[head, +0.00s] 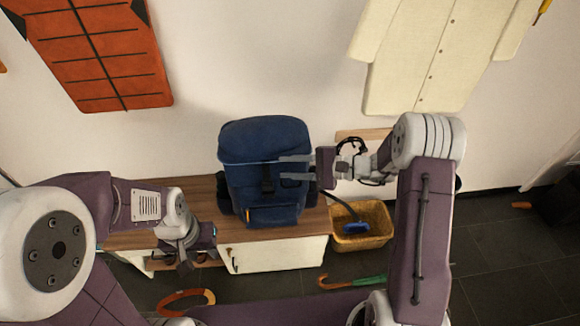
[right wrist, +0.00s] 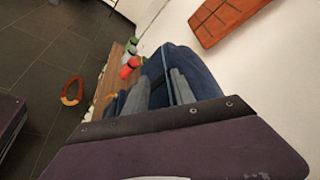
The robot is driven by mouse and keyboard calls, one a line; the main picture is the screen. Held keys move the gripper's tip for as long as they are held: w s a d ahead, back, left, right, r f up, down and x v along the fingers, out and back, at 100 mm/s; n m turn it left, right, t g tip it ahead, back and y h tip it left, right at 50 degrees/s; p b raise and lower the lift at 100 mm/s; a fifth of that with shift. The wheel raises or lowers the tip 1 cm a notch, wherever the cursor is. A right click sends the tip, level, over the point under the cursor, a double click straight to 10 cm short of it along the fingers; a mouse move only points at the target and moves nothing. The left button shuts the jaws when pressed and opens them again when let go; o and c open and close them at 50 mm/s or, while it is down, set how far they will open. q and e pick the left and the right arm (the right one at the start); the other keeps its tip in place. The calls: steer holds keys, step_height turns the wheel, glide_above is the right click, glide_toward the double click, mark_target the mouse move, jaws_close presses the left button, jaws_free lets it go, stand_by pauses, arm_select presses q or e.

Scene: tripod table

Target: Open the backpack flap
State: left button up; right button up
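A dark blue backpack (head: 290,203) stands upright on a wooden-topped bench (head: 150,190). Its flap (head: 262,138) lies down over the top, with a dark strap and buckle (head: 267,180) on the front. My right gripper (head: 293,167) is at the backpack's right front side, its two fingers apart and pointing left near the flap's lower edge. The right wrist view shows blue backpack fabric (right wrist: 178,60) beyond the spread fingers (right wrist: 158,94); contact cannot be told. My left gripper (head: 187,262) hangs low in front of the bench, left of the backpack; its fingers are unclear.
A yellow basket (head: 372,212) with a blue brush (head: 355,228) stands right of the bench. A green item with an orange handle (head: 355,282) and an orange loop (head: 185,293) lie on the floor. The right wrist view shows a red object (right wrist: 128,68) on the bench.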

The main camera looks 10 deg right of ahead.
steer(key=v, duration=0.9)
